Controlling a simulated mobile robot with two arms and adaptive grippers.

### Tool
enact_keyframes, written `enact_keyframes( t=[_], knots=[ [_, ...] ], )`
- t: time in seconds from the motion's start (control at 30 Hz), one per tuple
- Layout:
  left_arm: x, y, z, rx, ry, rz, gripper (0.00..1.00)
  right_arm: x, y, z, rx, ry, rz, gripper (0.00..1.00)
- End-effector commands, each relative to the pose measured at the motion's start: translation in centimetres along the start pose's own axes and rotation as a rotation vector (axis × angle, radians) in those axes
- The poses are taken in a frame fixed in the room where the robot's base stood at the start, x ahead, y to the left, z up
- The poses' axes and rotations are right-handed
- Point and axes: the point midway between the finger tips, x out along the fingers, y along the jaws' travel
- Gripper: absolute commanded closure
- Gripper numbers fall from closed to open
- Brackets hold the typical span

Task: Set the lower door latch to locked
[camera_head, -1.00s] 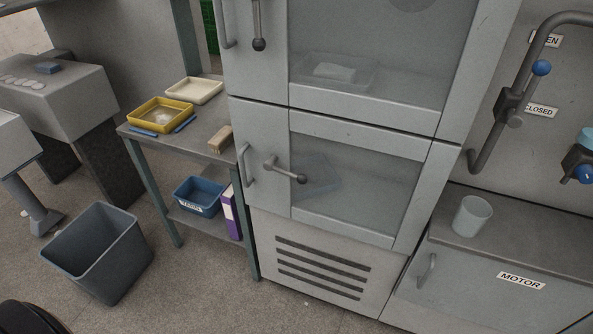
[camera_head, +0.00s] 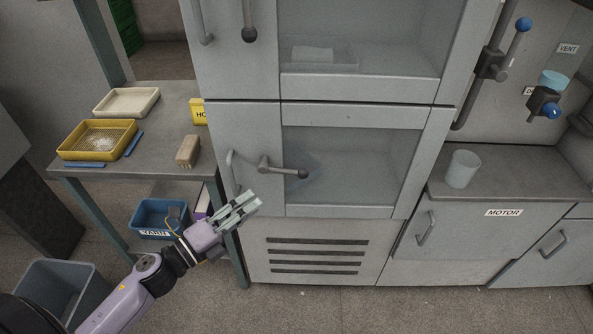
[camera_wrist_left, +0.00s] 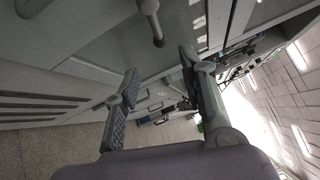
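The lower door (camera_head: 352,168) of the cabinet looks closed. Its latch (camera_head: 285,171) is a grey lever with a dark ball end, lying nearly level and pointing right from its pivot. A lever with a ball end, apparently this latch, also shows at the top of the left wrist view (camera_wrist_left: 152,20). My left gripper (camera_head: 252,200) is below and left of the latch, in front of the cabinet's lower left part. Its fingers stand apart with nothing between them in the left wrist view (camera_wrist_left: 159,62). My right gripper is not in view.
A vertical door handle (camera_head: 232,172) stands left of the latch. The upper door's latch (camera_head: 248,22) hangs downward. A side table (camera_head: 150,165) with a yellow tray (camera_head: 97,140) and a brown block (camera_head: 188,151) is at left. A blue bin (camera_head: 158,219) sits below.

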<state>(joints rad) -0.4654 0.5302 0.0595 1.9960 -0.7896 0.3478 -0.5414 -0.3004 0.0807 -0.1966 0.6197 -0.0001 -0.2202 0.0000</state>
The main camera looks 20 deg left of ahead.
Motion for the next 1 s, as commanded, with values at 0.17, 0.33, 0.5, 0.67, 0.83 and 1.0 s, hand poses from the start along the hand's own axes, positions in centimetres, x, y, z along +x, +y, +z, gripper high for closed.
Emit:
enact_keyframes(
  t=[0.17,0.33,0.5,0.67,0.83,1.0],
  knots=[
    [3.5,-0.3,0.2,0.000,-0.001,-0.003,0.62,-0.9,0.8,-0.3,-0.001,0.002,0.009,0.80],
    [6.8,-0.3,0.2,-0.001,-0.002,-0.002,0.62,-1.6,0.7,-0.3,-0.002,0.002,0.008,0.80],
    [10.2,-0.3,0.2,-0.002,-0.002,-0.002,0.62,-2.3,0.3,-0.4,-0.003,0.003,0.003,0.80],
    [12.9,-0.2,0.2,-0.003,-0.003,-0.001,0.62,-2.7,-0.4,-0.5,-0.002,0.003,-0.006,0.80],
    [14.8,0.0,0.2,-0.003,-0.004,0.001,0.62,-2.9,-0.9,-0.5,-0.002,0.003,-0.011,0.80],
    [15.4,0.0,0.1,-0.004,-0.003,0.001,0.62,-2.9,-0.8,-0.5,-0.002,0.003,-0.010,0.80]
  ],
)
